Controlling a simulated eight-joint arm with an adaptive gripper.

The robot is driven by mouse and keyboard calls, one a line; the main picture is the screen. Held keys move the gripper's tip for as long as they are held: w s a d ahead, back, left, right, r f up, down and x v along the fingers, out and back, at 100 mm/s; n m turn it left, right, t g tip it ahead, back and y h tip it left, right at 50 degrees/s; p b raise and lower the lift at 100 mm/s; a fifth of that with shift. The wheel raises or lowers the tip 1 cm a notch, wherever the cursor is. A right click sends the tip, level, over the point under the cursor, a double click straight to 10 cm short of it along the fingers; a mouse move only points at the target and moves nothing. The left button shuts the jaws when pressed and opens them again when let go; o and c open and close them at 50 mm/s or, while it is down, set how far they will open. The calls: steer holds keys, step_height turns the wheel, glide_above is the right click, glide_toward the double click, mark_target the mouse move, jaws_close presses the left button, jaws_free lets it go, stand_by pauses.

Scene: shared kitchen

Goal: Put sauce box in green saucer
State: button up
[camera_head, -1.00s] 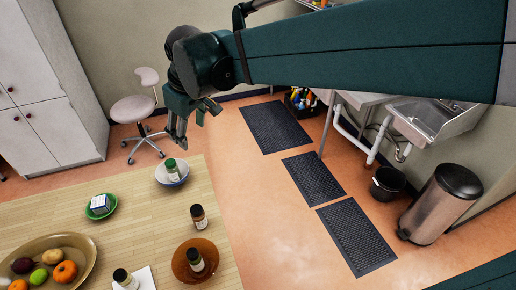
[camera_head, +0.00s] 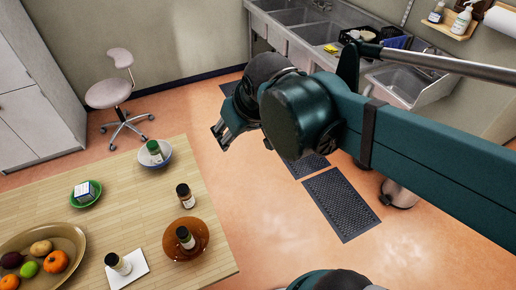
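A small white and blue box (camera_head: 83,189), likely the sauce box, sits in the green saucer (camera_head: 97,200) on the left part of the table. The box looks to be resting inside the saucer rim; its label is too small to read. My gripper (camera_head: 218,139) is raised beyond the table's right edge, well apart from the box and saucer. Its fingers look apart, with nothing seen between them.
On the wooden table (camera_head: 130,205) are a bowl with a green-capped jar (camera_head: 154,148), a dark bottle (camera_head: 184,196), an amber plate (camera_head: 204,236) with a bottle, a bottle on a white square (camera_head: 138,268), and a fruit platter (camera_head: 75,237). A stool (camera_head: 107,92) stands behind.

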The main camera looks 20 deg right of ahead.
steer(key=s+d+f+m+t, duration=0.1)
steer(key=s+d+f+m, duration=0.1)
steer(key=s, duration=0.3)
steer(key=shift+s+d+f+h, duration=0.35)
steer(key=shift+d+f, duration=0.3)
steer(key=shift+d, duration=0.25)
steer(key=shift+f, duration=0.1)
step_height(320, 180, down, 8)
steer(key=b, duration=0.8)
steer(key=shift+f+b, duration=0.2)
steer(key=shift+b, duration=0.15)
